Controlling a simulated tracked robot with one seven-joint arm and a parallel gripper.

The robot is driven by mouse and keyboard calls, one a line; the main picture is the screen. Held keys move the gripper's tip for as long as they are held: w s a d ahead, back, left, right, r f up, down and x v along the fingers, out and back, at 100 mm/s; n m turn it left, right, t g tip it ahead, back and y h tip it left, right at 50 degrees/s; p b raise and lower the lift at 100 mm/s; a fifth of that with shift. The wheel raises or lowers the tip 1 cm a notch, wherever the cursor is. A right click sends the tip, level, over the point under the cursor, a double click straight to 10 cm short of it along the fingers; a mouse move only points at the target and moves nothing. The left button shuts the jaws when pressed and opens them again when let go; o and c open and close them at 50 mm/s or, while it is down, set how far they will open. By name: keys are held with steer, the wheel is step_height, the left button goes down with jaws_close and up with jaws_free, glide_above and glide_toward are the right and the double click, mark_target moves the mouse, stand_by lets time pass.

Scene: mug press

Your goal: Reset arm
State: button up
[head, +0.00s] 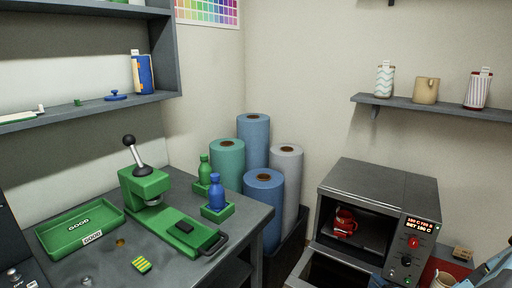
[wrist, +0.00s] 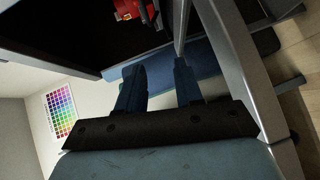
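My gripper (wrist: 159,68) shows in the wrist view with two dark blue fingers spread apart. It is open, and nothing is between the fingertips. A red mug (head: 344,222) stands inside the open grey oven (head: 375,188) at the right of the head view. Part of a red thing, likely this mug, shows in the dark opening at the top of the wrist view (wrist: 128,10). The fingertips are apart from it, beside a grey frame edge. In the head view the fingers cannot be made out; part of my arm shows at the lower right corner.
A green press (head: 145,186) with a black-knobbed lever, a green GOOD tray (head: 80,232) and two bottles (head: 216,192) occupy the left bench. Blue, green and grey rolls (head: 263,190) stand in the corner. The oven display (head: 420,223) is lit.

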steer(key=shift+w+d+r+g, duration=0.3)
steer(key=shift+w+r+g, duration=0.4)
steer(key=shift+r, duration=0.25)
steer(key=w+a+r+m+g+h, duration=0.2)
steer(key=r+m+g+h, duration=0.1)
steer(key=r, duration=1.5)
steer(key=w+a+r+m+g+h, duration=0.2)
steer(key=r+m+g, duration=0.2)
steer(key=r, duration=1.3)
steer(key=s+a+r+m+h, duration=0.1)
steer(key=s+a+r+m, duration=0.15)
steer(key=r, duration=0.25)
steer(key=s+a+r+m, duration=0.1)
steer(key=s+a+r, duration=0.2)
steer(key=r, duration=0.2)
steer(key=s+a+r+m+y, duration=0.1)
steer(key=s+a+r+m, duration=0.3)
steer(key=s, duration=0.8)
steer(key=s+a+r+m+g+y, duration=0.1)
steer(key=s+a+r+m, duration=0.3)
steer(key=s+a+r, duration=0.4)
steer(key=s+a, duration=0.3)
steer(key=s, duration=0.1)
steer(key=shift+s+g+y, duration=0.3)
steer(key=shift+s, duration=0.1)
steer(key=shift+o, duration=0.4)
steer(key=shift+r, duration=0.1)
